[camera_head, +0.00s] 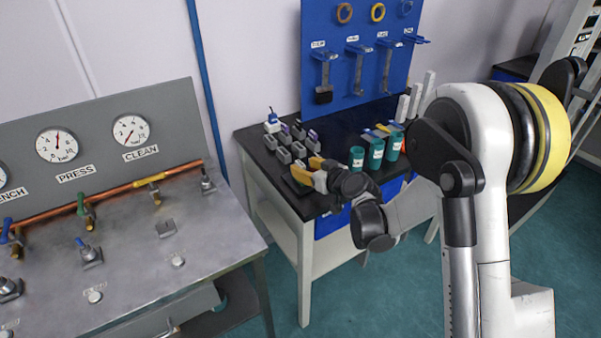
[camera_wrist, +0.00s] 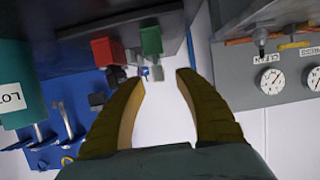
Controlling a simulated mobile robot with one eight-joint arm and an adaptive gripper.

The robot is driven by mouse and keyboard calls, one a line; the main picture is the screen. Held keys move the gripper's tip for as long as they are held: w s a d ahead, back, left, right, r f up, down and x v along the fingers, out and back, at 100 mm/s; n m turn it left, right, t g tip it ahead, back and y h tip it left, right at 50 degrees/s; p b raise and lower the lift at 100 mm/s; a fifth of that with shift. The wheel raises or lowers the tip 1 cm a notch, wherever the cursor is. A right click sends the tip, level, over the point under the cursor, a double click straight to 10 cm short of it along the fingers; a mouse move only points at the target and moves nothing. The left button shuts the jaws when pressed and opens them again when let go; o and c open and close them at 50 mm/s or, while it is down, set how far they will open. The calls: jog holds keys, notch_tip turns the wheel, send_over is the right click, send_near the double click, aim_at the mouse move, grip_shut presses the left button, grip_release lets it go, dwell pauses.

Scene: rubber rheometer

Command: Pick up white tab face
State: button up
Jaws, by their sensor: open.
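Several small grey blocks (camera_head: 284,155) stand in rows on the dark bench, at its left side in the head view. In the wrist view a red block (camera_wrist: 107,51) and a green block (camera_wrist: 151,40) show beyond my fingers. A pale grey piece (camera_wrist: 157,65) is next to the green block, ahead of the gap between the fingers. I cannot tell which face is the white tab face. My gripper (camera_head: 300,170) is open, with yellow fingers, at the bench's near-left part, close to the blocks. Its open fingers also show in the wrist view (camera_wrist: 160,78), with nothing between them.
Teal labelled cups (camera_head: 357,157) stand right of my gripper on the bench (camera_head: 256,147). A white and blue bottle (camera_head: 272,124) stands behind the blocks. A blue tool board (camera_head: 345,60) rises at the back. A metal gauge panel (camera_head: 165,255) is at left.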

aim_at(304, 167)
jog(key=x, duration=0.3)
jog(key=shift+w+f+b, duration=0.1)
jog(key=shift+f+b, duration=0.05)
jog(key=shift+b, duration=0.25)
grip_shut()
